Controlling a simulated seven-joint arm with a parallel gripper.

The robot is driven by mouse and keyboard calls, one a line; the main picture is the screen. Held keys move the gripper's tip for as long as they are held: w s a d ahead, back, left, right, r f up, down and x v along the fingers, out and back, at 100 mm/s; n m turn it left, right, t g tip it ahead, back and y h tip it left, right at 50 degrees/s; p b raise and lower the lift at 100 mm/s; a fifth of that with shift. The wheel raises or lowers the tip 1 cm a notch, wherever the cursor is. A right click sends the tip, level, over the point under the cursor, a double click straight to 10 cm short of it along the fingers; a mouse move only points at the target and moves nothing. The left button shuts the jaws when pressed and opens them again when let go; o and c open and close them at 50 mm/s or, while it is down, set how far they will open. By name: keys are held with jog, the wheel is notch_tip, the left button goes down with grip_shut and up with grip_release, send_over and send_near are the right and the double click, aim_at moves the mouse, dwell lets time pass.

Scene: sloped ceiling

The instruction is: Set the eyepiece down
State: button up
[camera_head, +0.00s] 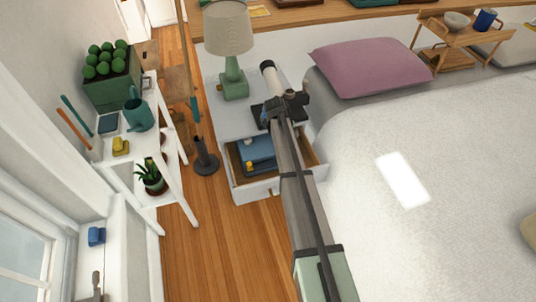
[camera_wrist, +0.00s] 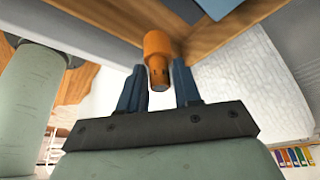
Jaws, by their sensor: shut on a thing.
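The orange eyepiece (camera_wrist: 157,58) is between the two dark blue fingers of my gripper (camera_wrist: 160,88) in the wrist view. It is a short stepped cylinder with a grey end face towards the camera. My gripper is shut on it. Wooden edges like those of the open drawer (camera_wrist: 100,15) lie close behind it. I cannot tell whether the eyepiece touches anything below. In the head view my arm reaches over the nightstand (camera_head: 228,122), and I cannot clearly make out the fingertips there. A small yellow-orange thing (camera_head: 249,166) shows in the drawer; I cannot tell whether it is the eyepiece.
The open nightstand drawer (camera_head: 238,182) holds a blue thing (camera_head: 256,149). A lamp (camera_head: 233,80) stands on the nightstand, left of my arm. The bed (camera_head: 430,200) is close on the right. A white shelf (camera_head: 165,195) with plants and a watering can (camera_head: 138,112) stands left.

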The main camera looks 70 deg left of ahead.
jog(key=m+h, duration=0.1)
jog(key=m, duration=0.1)
jog(key=shift+d+m+g, duration=0.1)
jog(key=shift+m+g, duration=0.3)
jog(key=shift+f+m, duration=0.1)
jog(key=shift+m, duration=0.2)
notch_tip(320, 180, down, 10)
jog(key=shift+r, duration=0.15)
jog(key=o, duration=0.8)
jog(key=v, duration=1.2)
jog(key=shift+w+r, duration=0.1)
